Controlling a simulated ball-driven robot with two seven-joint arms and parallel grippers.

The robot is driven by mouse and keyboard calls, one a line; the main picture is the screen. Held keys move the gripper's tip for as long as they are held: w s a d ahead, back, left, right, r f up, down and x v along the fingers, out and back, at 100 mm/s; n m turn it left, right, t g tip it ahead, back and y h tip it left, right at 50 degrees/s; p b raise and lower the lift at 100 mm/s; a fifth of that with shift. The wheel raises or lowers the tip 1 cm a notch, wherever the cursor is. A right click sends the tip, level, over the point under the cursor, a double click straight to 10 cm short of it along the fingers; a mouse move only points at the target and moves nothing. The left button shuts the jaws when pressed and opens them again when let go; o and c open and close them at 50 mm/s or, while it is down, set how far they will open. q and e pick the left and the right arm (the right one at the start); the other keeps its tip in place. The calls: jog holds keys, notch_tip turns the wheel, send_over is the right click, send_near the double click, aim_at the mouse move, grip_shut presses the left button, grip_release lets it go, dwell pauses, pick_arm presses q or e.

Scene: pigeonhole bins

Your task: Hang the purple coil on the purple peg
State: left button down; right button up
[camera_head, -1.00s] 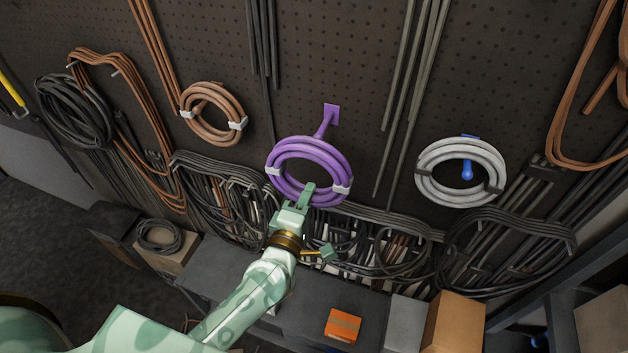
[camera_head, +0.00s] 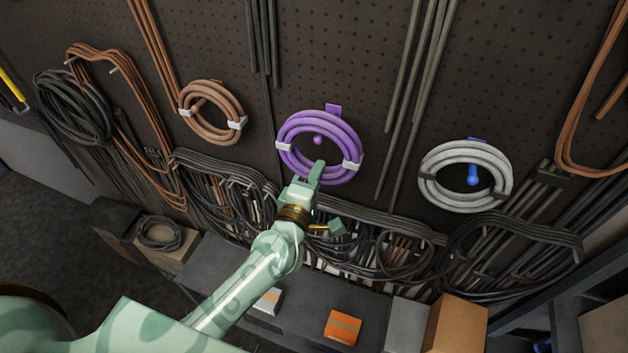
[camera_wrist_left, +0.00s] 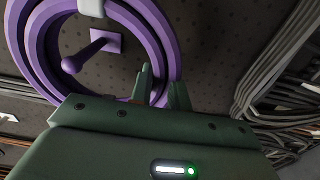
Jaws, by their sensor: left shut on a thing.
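The purple coil (camera_head: 292,129), with white ties, is held upright in front of the pegboard. My left gripper (camera_head: 316,172) is shut on its lower rim; the fingers also show in the left wrist view (camera_wrist_left: 162,92). The round tip of the purple peg (camera_head: 318,141) shows inside the coil's opening. In the head view, the upper rim hides the peg's stem, and its square plate shows above the rim. In the left wrist view, the peg (camera_wrist_left: 90,52) appears within the ring (camera_wrist_left: 160,35). I cannot tell whether the coil rests on it. My right gripper is not in view.
A white coil (camera_head: 435,190) hangs on a blue peg (camera_head: 472,180) to the right. A brown coil (camera_head: 190,100) hangs to the left. Black cable bundles (camera_head: 400,240) line the board below. An orange box (camera_head: 343,327) sits on the grey bench.

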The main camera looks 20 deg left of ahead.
pick_arm(q)
jog(key=shift+w+d+f+b, duration=0.15)
jog(key=shift+w+b, duration=0.1)
jog(key=shift+w, duration=0.45)
jog(key=shift+w+a+f+b, duration=0.1)
jog(key=shift+w+f+b, duration=0.15)
jog(key=shift+w, duration=0.45)
jog(key=shift+w+d+f+b, duration=0.1)
jog(key=shift+w+b, duration=0.15)
jog(key=shift+w, duration=0.45)
jog(key=c, duration=0.9)
grip_release()
jog(key=shift+f, duration=0.1)
jog(key=shift+c, duration=0.2)
jog(key=shift+s, duration=0.1)
jog(key=shift+s+p, duration=0.3)
jog(key=shift+s, duration=0.85)
jog(key=shift+s+a+p, duration=0.2)
jog(key=shift+s+p, duration=0.1)
jog(key=shift+s, duration=2)
